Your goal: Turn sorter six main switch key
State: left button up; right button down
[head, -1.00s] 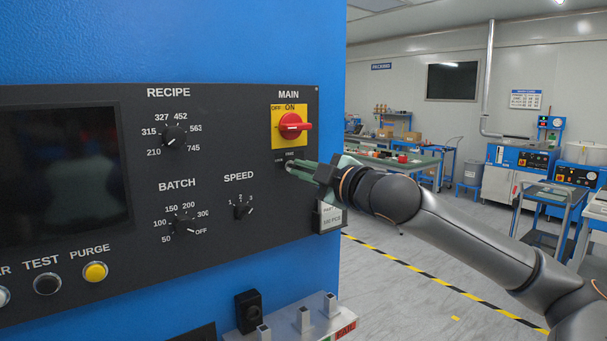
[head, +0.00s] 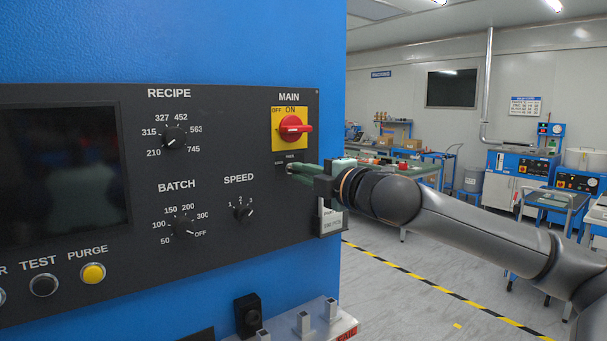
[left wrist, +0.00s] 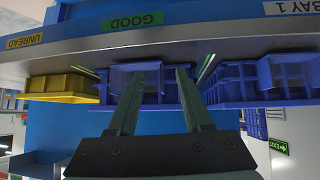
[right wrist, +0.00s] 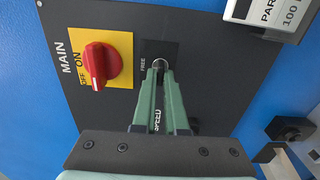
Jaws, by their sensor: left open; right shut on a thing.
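My right gripper (head: 291,170) is at the key switch below the red main switch handle (head: 294,128) on the dark panel. In the right wrist view its green fingers (right wrist: 160,72) are shut at a small silver lock (right wrist: 160,61) beside the label FREE. The key between the fingertips is mostly hidden by them. The red handle (right wrist: 100,67) sits on a yellow plate, apart from the fingers. My left gripper (left wrist: 154,74) shows only in the left wrist view, open and empty, in front of a blue bin (left wrist: 150,82).
Recipe (head: 174,136), batch (head: 183,226) and speed (head: 243,213) knobs sit left of the key switch. A white tag holder (head: 330,216) hangs near the panel's right edge, below my right gripper. A yellow bin (left wrist: 60,86) stands left of the blue bins. Open floor lies right of the cabinet.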

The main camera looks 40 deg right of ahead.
dwell(0.3)
jog(key=c, duration=1)
grip_release()
jog(key=shift+o, duration=0.2)
pick_arm(q)
jog(key=shift+s+r, duration=0.1)
